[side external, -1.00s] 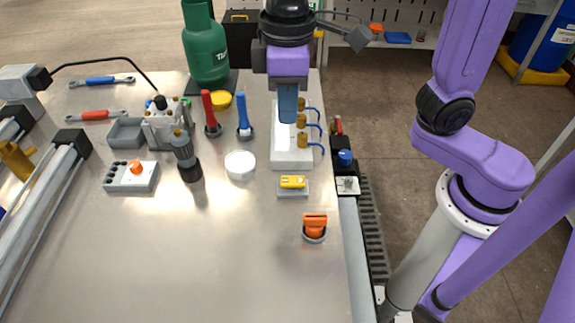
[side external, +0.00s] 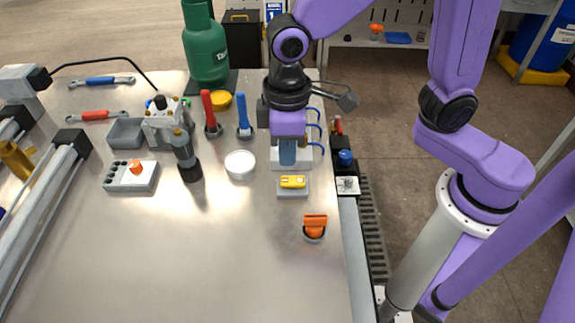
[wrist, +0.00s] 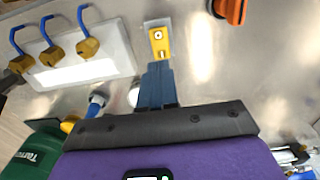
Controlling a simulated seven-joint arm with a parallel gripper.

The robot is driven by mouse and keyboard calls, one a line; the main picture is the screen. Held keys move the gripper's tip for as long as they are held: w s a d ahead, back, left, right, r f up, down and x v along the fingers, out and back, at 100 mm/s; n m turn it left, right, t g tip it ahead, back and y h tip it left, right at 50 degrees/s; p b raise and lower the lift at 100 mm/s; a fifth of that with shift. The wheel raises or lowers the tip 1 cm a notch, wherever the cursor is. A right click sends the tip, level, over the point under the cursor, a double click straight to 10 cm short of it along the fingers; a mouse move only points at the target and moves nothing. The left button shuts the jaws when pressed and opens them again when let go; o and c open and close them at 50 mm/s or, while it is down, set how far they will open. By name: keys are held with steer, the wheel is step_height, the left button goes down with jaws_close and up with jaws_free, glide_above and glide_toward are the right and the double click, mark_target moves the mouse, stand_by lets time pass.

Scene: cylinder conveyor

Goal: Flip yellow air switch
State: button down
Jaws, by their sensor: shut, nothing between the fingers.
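The yellow air switch (side external: 292,182) is a small yellow block on a grey base at the right side of the metal table. In the wrist view the yellow switch (wrist: 159,42) lies just beyond my fingertips. My gripper (side external: 288,163) has blue fingers pointing down, shut with nothing between them. It is just behind the switch in the side view. In the wrist view my gripper (wrist: 157,70) overlaps the near edge of the switch's base; I cannot tell whether it touches.
An orange switch (side external: 315,225) stands in front and to the right. The white block with brass valves (wrist: 80,50) is beside my fingers. A white round cup (side external: 240,165) and a blue-handled lever (side external: 243,117) are to the left. The table front is clear.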

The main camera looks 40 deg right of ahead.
mark_target(295, 180)
steer(key=shift+f, duration=2.3)
steer(key=shift+w+a+f+g+h, duration=0.15)
steer(key=shift+w+f+g+h, duration=0.05)
steer(key=shift+f+g+h, duration=0.45)
steer(key=shift+s, duration=0.1)
steer(key=shift+s+d+r, duration=0.1)
steer(key=shift+s+d, duration=0.4)
step_height(295, 180, up, 15)
steer(key=w+a, duration=0.1)
steer(key=w, duration=0.1)
steer(key=shift+a+y, duration=0.35)
steer(key=shift+a, duration=0.05)
